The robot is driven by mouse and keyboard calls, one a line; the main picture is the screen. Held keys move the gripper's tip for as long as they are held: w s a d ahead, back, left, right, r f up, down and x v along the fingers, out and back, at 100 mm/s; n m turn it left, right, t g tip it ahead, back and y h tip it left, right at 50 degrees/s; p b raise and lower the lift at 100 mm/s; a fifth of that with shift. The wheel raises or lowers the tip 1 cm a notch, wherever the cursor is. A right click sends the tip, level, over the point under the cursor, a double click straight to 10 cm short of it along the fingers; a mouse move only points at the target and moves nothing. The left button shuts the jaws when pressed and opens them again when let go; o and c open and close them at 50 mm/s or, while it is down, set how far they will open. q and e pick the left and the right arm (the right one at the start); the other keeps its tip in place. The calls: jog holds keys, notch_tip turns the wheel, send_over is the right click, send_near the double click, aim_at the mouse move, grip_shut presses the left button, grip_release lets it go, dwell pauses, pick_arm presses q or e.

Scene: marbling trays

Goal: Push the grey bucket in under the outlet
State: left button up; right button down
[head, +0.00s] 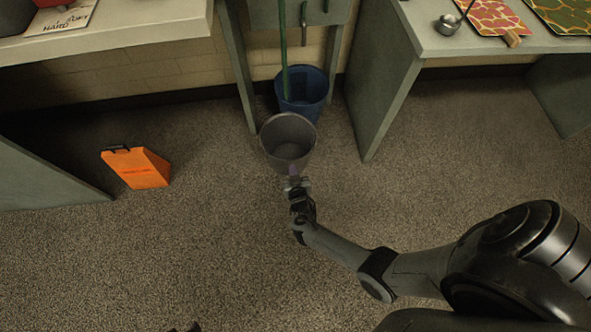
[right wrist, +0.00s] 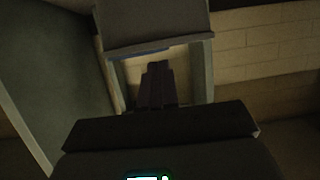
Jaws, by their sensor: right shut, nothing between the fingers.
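The grey bucket (head: 288,140) stands upright on the floor in the head view, empty as far as I see, in front of a grey-green unit (head: 268,14) with two legs. My right gripper (head: 294,182) is shut and empty, low at the bucket's near side; it looks close to or against the wall, but I cannot tell if they touch. In the right wrist view its dark fingers (right wrist: 156,85) point ahead between two upright legs. I cannot make out the bucket for sure there. No outlet is clearly visible. My left gripper is not clearly seen.
A blue bucket (head: 313,91) with a green pole (head: 284,50) stands between the unit's legs, just behind the grey bucket. Benches flank the unit on both sides. The floor in front is open.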

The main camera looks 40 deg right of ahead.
aim_at(291, 160)
jog(key=b+x, duration=0.1)
jog(key=x, duration=0.1)
jog(key=b+x, duration=0.1)
jog(key=x, duration=0.1)
jog(key=shift+w+d+r+b, duration=0.15)
jog(key=shift+w+d+b, duration=0.1)
jog(key=shift+b, duration=0.1)
jog(key=shift+s+f, duration=0.4)
jog(key=shift+f, duration=0.25)
jog(key=shift+r, duration=0.1)
